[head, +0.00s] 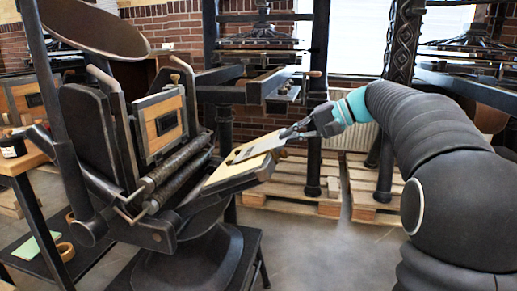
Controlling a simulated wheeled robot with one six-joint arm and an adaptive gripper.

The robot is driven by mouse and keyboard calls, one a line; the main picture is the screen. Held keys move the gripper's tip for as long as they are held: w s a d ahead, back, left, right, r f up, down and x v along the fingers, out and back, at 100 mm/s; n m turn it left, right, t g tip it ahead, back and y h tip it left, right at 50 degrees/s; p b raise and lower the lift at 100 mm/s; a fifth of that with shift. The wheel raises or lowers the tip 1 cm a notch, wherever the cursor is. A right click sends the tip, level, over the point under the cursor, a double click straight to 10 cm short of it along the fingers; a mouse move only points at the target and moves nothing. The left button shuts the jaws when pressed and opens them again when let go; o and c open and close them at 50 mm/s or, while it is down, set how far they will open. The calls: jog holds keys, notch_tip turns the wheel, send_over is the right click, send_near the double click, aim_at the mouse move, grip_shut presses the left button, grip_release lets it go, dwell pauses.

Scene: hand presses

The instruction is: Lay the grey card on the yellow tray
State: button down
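The grey card (258,145) is a thin flat sheet above the pale yellow tray (228,174). The tray lies on the dark slanted bed at the front of the press, and the card covers part of it. My gripper (290,133) reaches in from the right and appears shut on the card's right end. The fingertips are small in this view. I cannot tell whether the card's far end touches the tray.
The black press (140,170) with rollers and a round disc (95,27) stands just left of the tray. Wooden pallets (300,185) lie on the floor behind. A wooden-topped table (22,160) is at the far left. Other presses stand at the back.

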jog(key=shift+p+v, duration=0.7)
jog(key=shift+v, duration=0.65)
jog(key=shift+s+d+r+p, duration=0.1)
jog(key=shift+d+r+p, duration=0.3)
jog(key=shift+r+p, duration=0.3)
jog(key=shift+s+d+r+p, duration=0.1)
jog(key=shift+d+r+p, duration=0.3)
jog(key=shift+r+p, duration=0.3)
jog(key=shift+s+d+r+p, duration=0.15)
jog(key=shift+d+r+p, duration=0.25)
jog(key=shift+r+p, duration=0.3)
